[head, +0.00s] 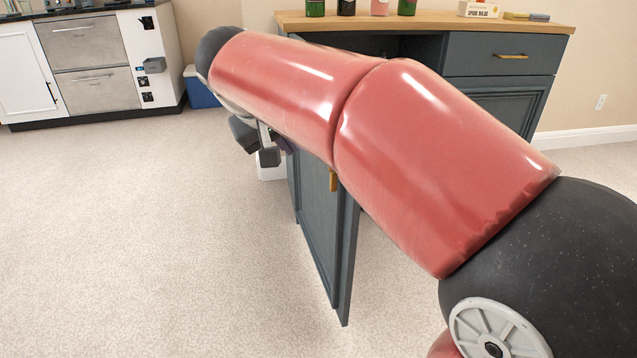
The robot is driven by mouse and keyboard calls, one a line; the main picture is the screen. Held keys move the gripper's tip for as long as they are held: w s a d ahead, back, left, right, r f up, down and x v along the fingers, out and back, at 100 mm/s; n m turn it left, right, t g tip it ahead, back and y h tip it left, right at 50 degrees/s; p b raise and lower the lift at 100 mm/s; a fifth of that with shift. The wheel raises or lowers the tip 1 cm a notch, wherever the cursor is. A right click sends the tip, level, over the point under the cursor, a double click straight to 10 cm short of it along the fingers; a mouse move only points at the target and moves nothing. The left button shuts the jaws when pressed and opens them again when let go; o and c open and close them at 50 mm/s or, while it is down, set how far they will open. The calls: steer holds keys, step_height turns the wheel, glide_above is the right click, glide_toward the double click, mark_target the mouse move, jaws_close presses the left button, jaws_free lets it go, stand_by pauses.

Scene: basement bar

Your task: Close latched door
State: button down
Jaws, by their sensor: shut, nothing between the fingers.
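A dark blue-grey cabinet door (322,232) stands swung open from the cabinet, its free edge toward me. A small brass handle (333,181) shows near its upper part, close under my red arm. The wooden-topped cabinet (500,60) stands behind it, and its dark opening is partly hidden by my arm. My gripper (268,150) is on the left of the door, near its upper far part. Its fingers are small and partly covered by the arm, and they are shut on nothing. I cannot tell whether the gripper touches the door.
Bottles (347,7) and a small box (478,9) stand on the wooden top. A drawer (500,54) with a brass pull is closed on the right. A blue cooler (200,88) sits by the far wall. Carpet on the left is clear.

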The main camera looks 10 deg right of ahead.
steer(key=w+d+f, duration=0.6)
steer(key=d+f, duration=0.1)
steer(key=f, duration=0.1)
steer(key=shift+w+b, duration=0.2)
steer(key=shift+b, duration=0.25)
